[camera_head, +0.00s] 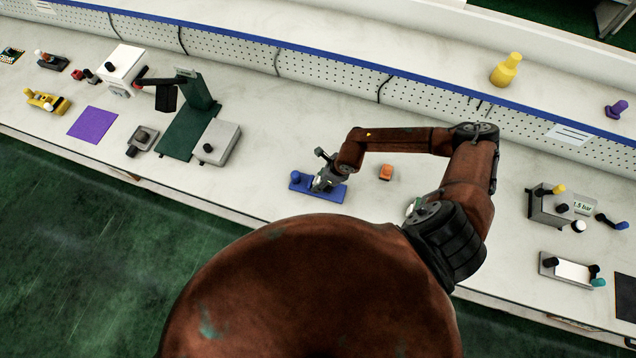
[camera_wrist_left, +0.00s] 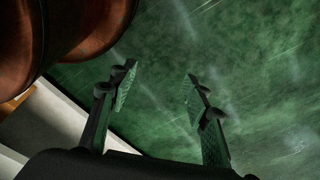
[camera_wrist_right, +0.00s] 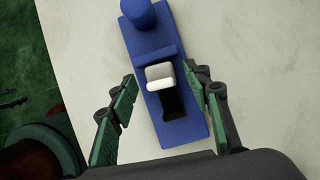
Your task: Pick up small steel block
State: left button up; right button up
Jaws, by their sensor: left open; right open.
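The small steel block (camera_wrist_right: 160,76) is a light grey block sitting on a blue fixture (camera_wrist_right: 182,128) with a round blue knob at one end. In the right wrist view it lies ahead of and between the open fingers of my right gripper (camera_wrist_right: 161,100), touching neither. In the head view my right gripper (camera_head: 322,181) is over the blue fixture (camera_head: 335,193) and largely hides the block. My left gripper (camera_wrist_left: 158,92) is open and empty above the green floor in the left wrist view. It is not seen in the head view.
A grey box (camera_head: 216,143) and dark green stand (camera_head: 187,130) are to the left. A grey unit (camera_head: 549,207) is to the right. The bench between the fixture and grey box is clear.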

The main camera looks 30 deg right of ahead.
jog(key=shift+c, duration=0.7)
jog(key=shift+w+a+f, duration=0.1)
jog(key=shift+w+f, duration=0.05)
jog(key=shift+w, duration=0.15)
jog(key=c, duration=0.3)
jog(key=shift+c, duration=0.8)
jog(key=shift+s, duration=0.25)
jog(key=c, duration=0.3)
jog(key=shift+c, duration=0.9)
jog(key=shift+w, duration=0.1)
grip_shut()
pick_arm(q)
jog(key=shift+s+f, duration=0.1)
jog(key=shift+s, duration=0.95)
